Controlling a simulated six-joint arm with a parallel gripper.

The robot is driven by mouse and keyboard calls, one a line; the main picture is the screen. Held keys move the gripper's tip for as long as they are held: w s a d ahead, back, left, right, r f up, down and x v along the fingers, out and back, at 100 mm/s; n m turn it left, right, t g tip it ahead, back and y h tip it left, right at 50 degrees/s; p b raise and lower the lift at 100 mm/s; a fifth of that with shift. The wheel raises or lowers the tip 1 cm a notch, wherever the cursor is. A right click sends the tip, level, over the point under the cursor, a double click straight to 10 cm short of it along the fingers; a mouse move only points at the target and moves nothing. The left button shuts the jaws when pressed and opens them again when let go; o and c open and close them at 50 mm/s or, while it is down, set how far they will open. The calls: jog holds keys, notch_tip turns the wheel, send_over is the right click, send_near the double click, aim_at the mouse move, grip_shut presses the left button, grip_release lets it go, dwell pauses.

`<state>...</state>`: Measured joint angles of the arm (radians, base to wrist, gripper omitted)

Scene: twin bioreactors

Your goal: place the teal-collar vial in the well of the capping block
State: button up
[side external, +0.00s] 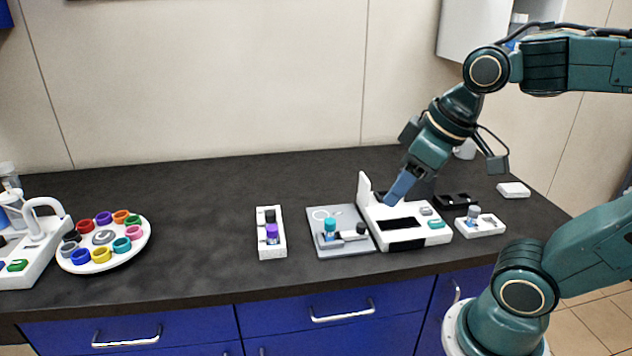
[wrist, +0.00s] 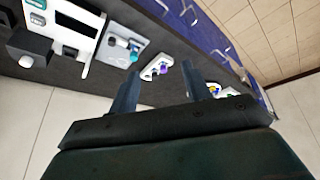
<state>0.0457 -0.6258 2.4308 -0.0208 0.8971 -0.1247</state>
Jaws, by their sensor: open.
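A vial with a teal collar (side external: 330,227) stands upright at the left of a flat grey plate (side external: 342,250). It also shows in the wrist view (wrist: 134,47). Beside it on the plate is a low grey block with a dark round top (side external: 360,229). I cannot tell for sure which piece is the capping block, and no empty well is clearly visible. My gripper (side external: 391,201) is open and empty, above the white instrument right of the plate. Its two fingers (wrist: 160,70) show apart in the wrist view, with nothing between them.
The white instrument (side external: 432,238) has a raised lid. A white rack (side external: 272,251) with purple and black tops stands left of the plate. A white holder (side external: 490,229) with a grey-topped vial is at right. A round carousel (side external: 103,265) is far left; the counter before it is clear.

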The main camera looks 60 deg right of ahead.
jog(key=shift+s+a+f+m+t, duration=0.15)
jog(key=shift+s+m, duration=0.15)
jog(key=shift+s, duration=0.4)
jog(key=shift+s+a+f+m+t, duration=0.15)
jog(key=shift+s+m, duration=0.15)
jog(key=shift+s, duration=0.35)
jog(key=shift+r, duration=0.1)
